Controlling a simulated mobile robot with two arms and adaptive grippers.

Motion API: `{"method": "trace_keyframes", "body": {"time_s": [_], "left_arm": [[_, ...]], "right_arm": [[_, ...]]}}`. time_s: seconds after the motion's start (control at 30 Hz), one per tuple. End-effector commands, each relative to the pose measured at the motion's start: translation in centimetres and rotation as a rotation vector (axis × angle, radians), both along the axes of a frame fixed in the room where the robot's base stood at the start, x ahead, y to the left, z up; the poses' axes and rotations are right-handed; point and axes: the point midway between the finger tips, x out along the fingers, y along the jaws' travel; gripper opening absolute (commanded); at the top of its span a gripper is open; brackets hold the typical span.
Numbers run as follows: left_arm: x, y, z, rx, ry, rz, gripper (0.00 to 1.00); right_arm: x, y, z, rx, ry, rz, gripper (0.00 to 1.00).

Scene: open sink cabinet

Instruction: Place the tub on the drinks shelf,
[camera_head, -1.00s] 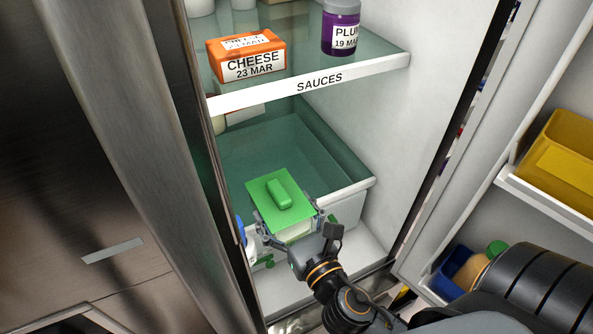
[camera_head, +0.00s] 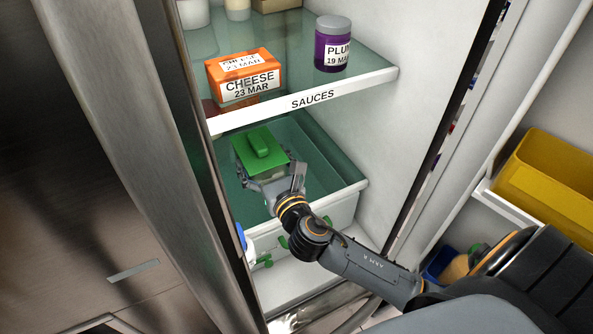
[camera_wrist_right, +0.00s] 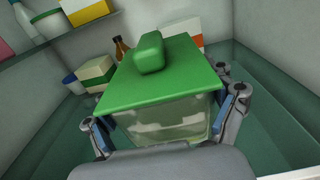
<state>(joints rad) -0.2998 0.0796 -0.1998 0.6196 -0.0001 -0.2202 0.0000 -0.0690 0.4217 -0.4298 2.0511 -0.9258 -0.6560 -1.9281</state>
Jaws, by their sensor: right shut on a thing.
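The tub is a clear box with a flat green lid and a green knob (camera_head: 262,148). My right gripper (camera_head: 268,178) is shut on the tub's sides, and the wrist view shows a finger on each side of the tub (camera_wrist_right: 165,118). The tub is held level over the teal-glass drawer area below the shelf labelled SAUCES (camera_head: 312,98). No shelf label reading drinks is legible. My left gripper is not in view.
An orange CHEESE box (camera_head: 243,80) and a purple jar (camera_head: 333,45) stand on the SAUCES shelf above. The cabinet's right wall is close. A yellow bin (camera_head: 550,185) sits on the door at right. In the wrist view, cartons and a brown bottle (camera_wrist_right: 121,48) stand behind the tub.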

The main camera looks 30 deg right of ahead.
Motion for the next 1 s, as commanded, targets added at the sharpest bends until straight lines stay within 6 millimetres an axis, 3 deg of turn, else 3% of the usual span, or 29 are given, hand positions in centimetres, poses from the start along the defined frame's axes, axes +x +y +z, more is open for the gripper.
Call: {"method": "trace_keyframes", "body": {"time_s": [0.3, 0.5, 1.0], "left_arm": [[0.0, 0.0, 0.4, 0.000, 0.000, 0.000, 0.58], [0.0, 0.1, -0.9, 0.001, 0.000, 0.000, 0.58], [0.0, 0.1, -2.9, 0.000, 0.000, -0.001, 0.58]], "right_arm": [[1.1, -5.6, -2.5, -0.004, 0.002, -0.001, 0.49], [1.6, -7.8, -5.7, 0.000, 0.001, -0.003, 0.49], [2.1, -10.2, -9.7, 0.004, 0.000, -0.001, 0.49]]}}
